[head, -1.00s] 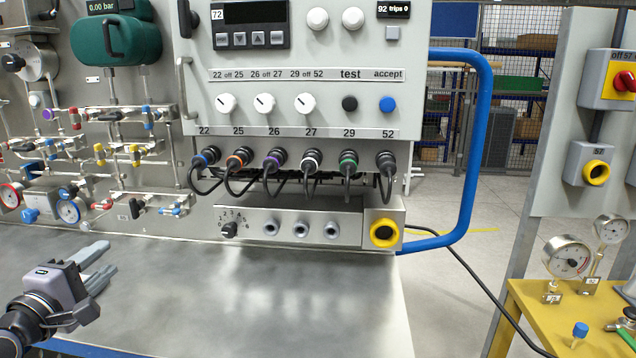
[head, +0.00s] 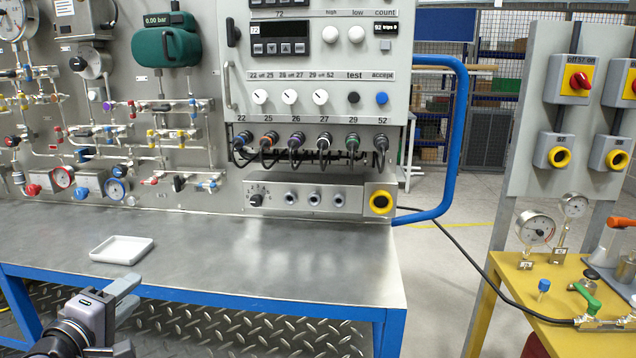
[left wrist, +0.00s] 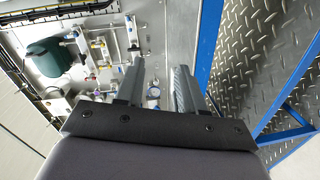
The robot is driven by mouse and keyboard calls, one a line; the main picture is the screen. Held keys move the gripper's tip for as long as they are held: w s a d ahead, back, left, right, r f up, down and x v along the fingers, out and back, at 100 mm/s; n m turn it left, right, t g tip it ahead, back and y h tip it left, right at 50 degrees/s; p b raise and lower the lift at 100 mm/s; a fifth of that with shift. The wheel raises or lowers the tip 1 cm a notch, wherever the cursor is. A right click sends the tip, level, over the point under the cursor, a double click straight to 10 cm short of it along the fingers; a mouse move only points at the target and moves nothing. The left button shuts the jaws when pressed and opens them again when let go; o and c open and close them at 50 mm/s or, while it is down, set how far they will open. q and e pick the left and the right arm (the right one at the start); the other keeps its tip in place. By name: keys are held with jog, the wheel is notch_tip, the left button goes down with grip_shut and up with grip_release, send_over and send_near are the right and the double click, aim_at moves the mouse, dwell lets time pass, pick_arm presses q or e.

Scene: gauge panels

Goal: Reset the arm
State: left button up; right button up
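My left gripper (head: 128,291) is at the lower left of the head view, in front of the blue front edge of the bench. Its two grey fingers are apart with nothing between them. The open fingers also show in the left wrist view (left wrist: 160,78), pointing towards the panel with its pipes. My right gripper is in neither view.
A steel bench (head: 290,260) with a white tray (head: 122,249) stands before the gauge panel. A blue tube frame (head: 459,140) rises at its right end. A yellow table (head: 520,283) with gauges stands at the right. Chequered floor plate (head: 250,325) shows below.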

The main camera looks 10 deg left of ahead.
pick_arm(q)
jog(key=d+f+m+g+h, duration=0.15)
jog(key=d+f+m, duration=0.35)
jog(key=f, duration=0.6)
jog(key=s+d+f+m+g+h, duration=0.2)
jog(key=s+d+f+m+g, duration=0.2)
jog(key=s+d+f+m, duration=0.9)
jog(key=s+d+f, duration=0.3)
jog(key=d+f, duration=0.2)
jog(key=shift+m+g, duration=0.35)
jog(key=shift+m, duration=0.05)
